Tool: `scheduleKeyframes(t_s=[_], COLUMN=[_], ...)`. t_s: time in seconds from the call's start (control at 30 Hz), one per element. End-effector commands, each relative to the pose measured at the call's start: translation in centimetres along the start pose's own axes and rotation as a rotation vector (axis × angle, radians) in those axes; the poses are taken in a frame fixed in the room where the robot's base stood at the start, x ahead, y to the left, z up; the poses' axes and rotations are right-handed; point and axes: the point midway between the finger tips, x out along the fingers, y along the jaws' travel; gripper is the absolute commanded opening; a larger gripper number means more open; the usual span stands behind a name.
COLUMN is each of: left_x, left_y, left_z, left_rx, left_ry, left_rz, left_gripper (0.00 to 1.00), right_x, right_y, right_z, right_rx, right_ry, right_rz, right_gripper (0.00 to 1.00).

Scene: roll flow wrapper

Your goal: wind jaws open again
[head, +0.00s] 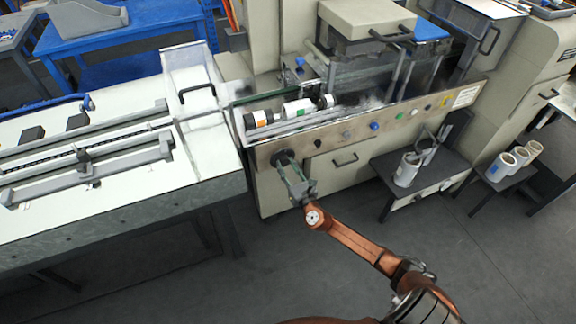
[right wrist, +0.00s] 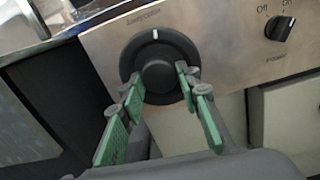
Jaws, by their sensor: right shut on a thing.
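A round black knob (head: 282,158) sits on the left end of the machine's metal front panel (head: 350,130). In the right wrist view the knob (right wrist: 157,58) has a wide collar with a white mark at its top and a raised centre grip. My right gripper (head: 292,175) reaches up to the panel. In the right wrist view its green-padded fingers (right wrist: 159,84) stand on both sides of the knob's grip, shut on it. A label above the knob is too blurred to read. The machine's jaws cannot be made out clearly. My left gripper is not in view.
A smaller black Off/On switch (right wrist: 280,27) is right of the knob. Rolls (head: 297,108) lie in the trough behind the panel. A white-topped conveyor table (head: 110,205) stands left. Two dark side tables (head: 440,168) with white rolls stand right. The floor in front is clear.

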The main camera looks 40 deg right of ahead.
Motion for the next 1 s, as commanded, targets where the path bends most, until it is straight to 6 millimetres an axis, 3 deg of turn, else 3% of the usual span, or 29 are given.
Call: scheduleKeyframes(t_s=[0.4,1.0], left_x=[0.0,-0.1], left_y=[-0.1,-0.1], left_z=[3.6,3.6], left_rx=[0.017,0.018], left_ry=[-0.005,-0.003], left_rz=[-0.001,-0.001], left_gripper=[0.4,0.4], right_x=[-0.1,-0.1], right_y=[-0.1,-0.1], right_z=[-0.1,-0.2], right_rx=[-0.212,-0.25], right_ry=[0.01,0.011], right_rz=[0.001,0.002], right_gripper=[0.06,0.06])
